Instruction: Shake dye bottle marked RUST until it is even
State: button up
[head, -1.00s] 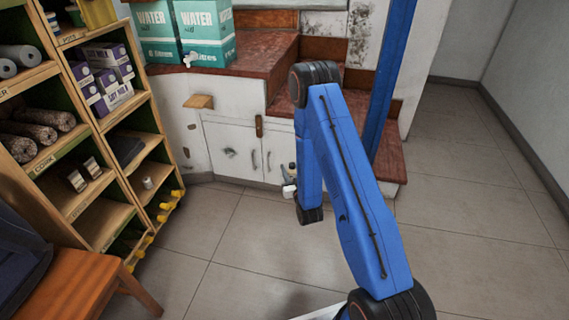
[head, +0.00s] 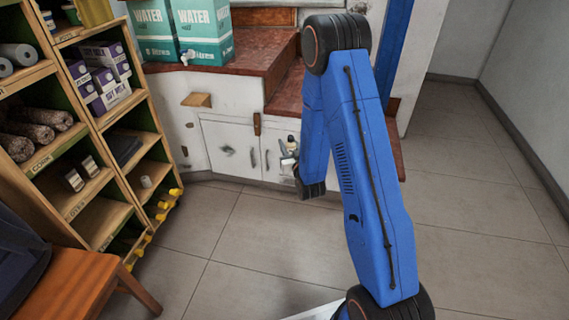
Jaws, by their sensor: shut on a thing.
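My gripper (head: 287,161) shows small and partly hidden beside my blue forearm, in front of the white cabinet doors. It is shut on a small pale bottle with a dark top (head: 291,146), which looks roughly upright. The bottle is too small to read any marking such as RUST, and its contents cannot be seen. No other dye bottle can be made out.
Stepped red-brown counters (head: 245,88) over white cabinets (head: 222,150) stand behind the gripper. Teal water boxes (head: 203,35) sit on top. A wooden shelf unit (head: 100,125) and an orange-brown chair (head: 75,285) are at left. The tiled floor (head: 470,210) is clear at right.

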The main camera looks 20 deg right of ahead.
jog(key=shift+f, duration=6.65)
notch_tip(320, 180, up, 14)
jog(key=shift+r, duration=0.2)
notch_tip(320, 180, down, 14)
notch_tip(320, 180, up, 14)
jog(key=shift+f, duration=0.1)
notch_tip(320, 180, down, 14)
